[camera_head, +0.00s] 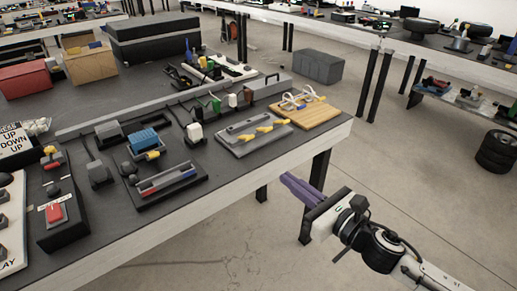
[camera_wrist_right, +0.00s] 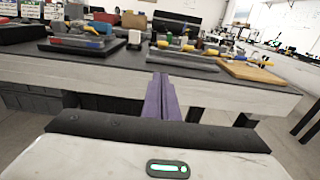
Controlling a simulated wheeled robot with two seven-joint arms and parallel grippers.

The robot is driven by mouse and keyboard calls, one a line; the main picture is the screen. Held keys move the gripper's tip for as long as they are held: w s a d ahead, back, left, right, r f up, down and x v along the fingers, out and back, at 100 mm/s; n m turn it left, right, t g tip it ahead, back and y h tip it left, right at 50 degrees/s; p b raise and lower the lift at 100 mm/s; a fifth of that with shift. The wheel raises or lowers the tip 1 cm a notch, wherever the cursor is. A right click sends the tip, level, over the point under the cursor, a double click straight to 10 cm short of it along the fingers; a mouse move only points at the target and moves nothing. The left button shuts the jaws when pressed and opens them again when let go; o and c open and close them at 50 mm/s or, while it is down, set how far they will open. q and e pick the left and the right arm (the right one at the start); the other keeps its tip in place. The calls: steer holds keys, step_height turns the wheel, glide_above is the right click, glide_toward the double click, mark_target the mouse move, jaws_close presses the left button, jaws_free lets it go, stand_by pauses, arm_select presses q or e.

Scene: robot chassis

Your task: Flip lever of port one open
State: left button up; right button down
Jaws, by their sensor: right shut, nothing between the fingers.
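My right gripper (camera_head: 301,188) has purple fingers and is beside the front edge of the workbench, in front of the wooden board. In the right wrist view its fingers (camera_wrist_right: 162,98) are together and empty, pointing at the bench edge. A grey plate with yellow levers (camera_head: 252,131) lies flat on the bench near that edge; it also shows in the right wrist view (camera_wrist_right: 183,60). I see no readable port labels, so I cannot tell which lever belongs to port one. My left gripper is not in view.
A wooden board (camera_head: 308,117) with white looped pieces sits right of the plate. A tray with red and blue bars (camera_head: 167,187) and a red-switch box (camera_head: 58,214) are to the left. The workbench edge (camera_head: 200,206) is between my gripper and these things. Open floor lies right.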

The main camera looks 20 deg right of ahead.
mark_target(265, 161)
steer(key=x, duration=1)
steer(key=shift+w+a+r+p, duration=0.3)
steer(key=shift+w+r+p, duration=0.2)
steer(key=shift+w+r, duration=0.4)
steer(key=shift+w+a+r, duration=0.15)
steer(key=shift+w+r, duration=0.15)
steer(key=shift+r, duration=0.05)
